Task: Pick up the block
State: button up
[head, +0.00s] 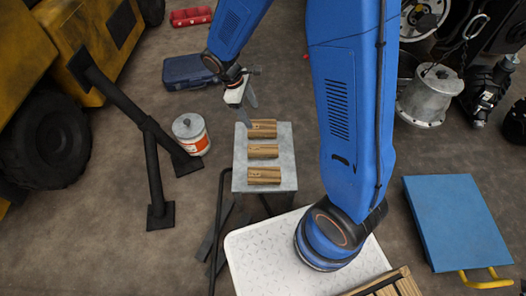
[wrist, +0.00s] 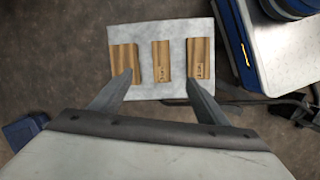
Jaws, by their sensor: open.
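Three wooden blocks lie in a row on a small grey table. In the head view they are the far block (head: 262,129), the middle block (head: 263,151) and the near block (head: 264,175). The wrist view shows them side by side: left (wrist: 122,58), middle (wrist: 162,60) and right (wrist: 198,57). The left one looks widest. The grey table top (head: 285,183) is pale and flat. My gripper (head: 240,110) is open and empty above the table's far left corner. In the wrist view the fingertips (wrist: 160,76) are apart, overlapping the outer blocks' picture edges.
A white bucket (head: 191,134) and black stand (head: 150,150) are left of the table. A blue case (head: 186,72) and red tray (head: 191,16) lie behind. A metal cylinder (head: 432,95) and blue cart (head: 455,215) are right. Yellow machinery (head: 40,50) stands far left.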

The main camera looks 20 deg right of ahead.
notch_tip(320, 180, down, 7)
jog(key=w+a+n, duration=0.1)
jog(key=a+n, duration=0.1)
jog(key=a, duration=0.1)
send_over(262, 149)
jog(key=a, duration=0.3)
jog(key=shift+g+h, duration=0.3)
jog(key=shift+h, duration=0.1)
jog(key=f, duration=1.2)
jog(key=shift+w+f, duration=0.15)
jog(key=shift+w, duration=0.25)
jog(key=shift+d+x, duration=0.2)
jog(key=shift+x, duration=1.15)
jog(key=shift+d+x, duration=0.2)
jog(key=shift+x, duration=1.15)
jog(key=shift+s, duration=0.1)
jog(key=shift+c, duration=0.6)
jog(key=shift+r, duration=0.2)
jog(key=c, duration=1.1)
jog(key=shift+r, duration=0.1)
